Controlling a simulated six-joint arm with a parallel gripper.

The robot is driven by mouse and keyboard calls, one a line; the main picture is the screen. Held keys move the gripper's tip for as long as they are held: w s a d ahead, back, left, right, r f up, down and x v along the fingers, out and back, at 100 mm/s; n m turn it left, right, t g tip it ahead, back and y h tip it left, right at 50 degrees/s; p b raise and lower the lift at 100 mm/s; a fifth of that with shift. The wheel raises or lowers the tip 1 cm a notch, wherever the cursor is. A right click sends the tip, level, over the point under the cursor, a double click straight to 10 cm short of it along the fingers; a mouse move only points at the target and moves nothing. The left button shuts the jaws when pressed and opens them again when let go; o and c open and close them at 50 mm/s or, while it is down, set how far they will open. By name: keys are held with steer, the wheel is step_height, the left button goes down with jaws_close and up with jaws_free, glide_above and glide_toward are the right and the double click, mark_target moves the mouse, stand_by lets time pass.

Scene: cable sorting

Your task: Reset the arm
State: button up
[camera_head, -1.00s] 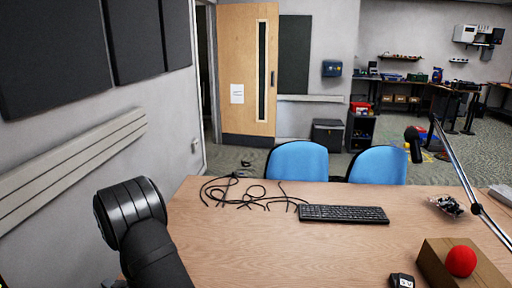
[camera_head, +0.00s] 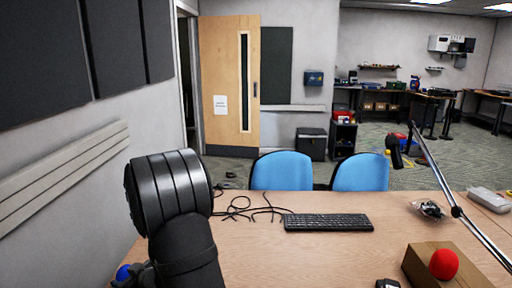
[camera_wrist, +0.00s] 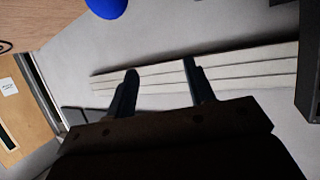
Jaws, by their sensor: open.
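My gripper (camera_wrist: 160,80) shows in the wrist view with its two dark fingers apart and nothing between them. It points toward the grey wall with pale horizontal rails (camera_wrist: 230,68). In the head view my dark arm rises at the lower left, in front of the table's (camera_head: 310,262) left side, and hides part of the cables. The gripper's fingers cannot be made out there. Black cables (camera_head: 240,208) lie loose on the far left of the table, beside a black keyboard (camera_head: 328,222).
A blue ball (camera_head: 123,272) is at the lower left, also at the wrist view's top (camera_wrist: 106,7). A red ball (camera_head: 444,264) tops a brown box (camera_head: 422,266) at right. A silver lamp arm (camera_head: 432,165) crosses the right side. Blue chairs (camera_head: 282,171) stand behind the table.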

steer(key=d+f+m+t+h, duration=0.1)
steer(key=d+m+t+h, duration=0.3)
steer(key=d, duration=0.7)
steer(key=d+f+m+t+h, duration=0.1)
steer(key=d+m+t+h, duration=0.3)
steer(key=d+m+h, duration=0.3)
steer(key=shift+d+f+m+h, duration=0.35)
steer(key=shift+d+m, duration=0.55)
steer(key=shift+d, duration=1.8)
steer(key=shift+a+r, duration=0.1)
steer(key=w+a+r+n+g+y, duration=0.1)
steer(key=a+n+y, duration=0.2)
steer(key=a, duration=0.5)
steer(key=a+r+n+g+y, duration=0.1)
steer(key=a+n+g+y, duration=0.1)
steer(key=a+n+y, duration=0.2)
steer(key=shift+w+a+r+y, duration=0.15)
steer(key=shift+w+a+y, duration=0.3)
steer(key=shift+a, duration=1.45)
